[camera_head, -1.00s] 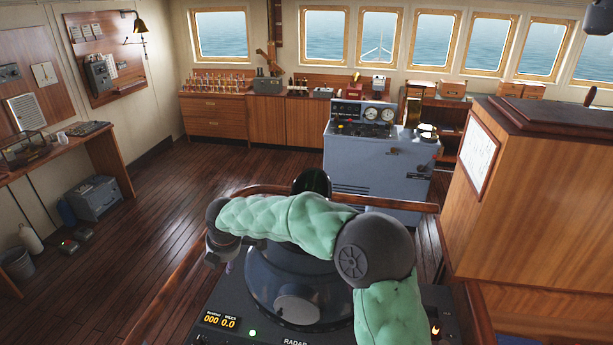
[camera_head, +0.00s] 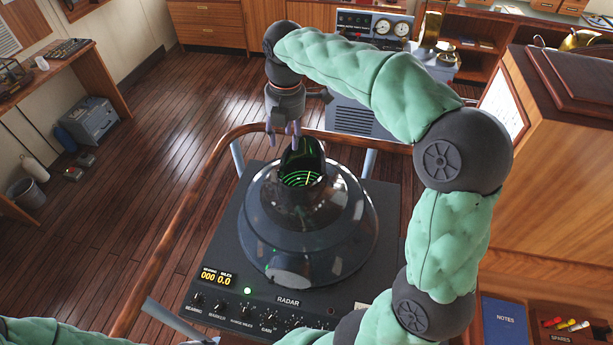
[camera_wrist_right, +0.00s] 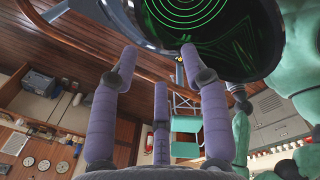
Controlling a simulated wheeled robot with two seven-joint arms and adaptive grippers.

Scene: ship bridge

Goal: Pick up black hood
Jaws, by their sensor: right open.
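The black hood (camera_head: 325,235) is a dark, glossy, wide cone on top of the radar console (camera_head: 385,210). Its narrow opening at the top shows a green ringed screen inside. My right gripper (camera_head: 287,135) hangs at the far rim of this opening, fingers pointing down. In the right wrist view the hood's opening (camera_wrist_right: 260,75) fills the upper right. The purple fingers of the right gripper (camera_wrist_right: 158,70) are spread, with nothing between them, below and left of the rim. I cannot tell if a finger touches the rim. My left gripper is out of view; only part of that arm shows.
A curved wooden rail (camera_head: 180,235) runs around the console. A wooden cabinet (camera_head: 565,170) stands close on the right. A grey instrument console (camera_head: 350,118) is beyond the rail. The floor (camera_head: 150,185) to the left is open.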

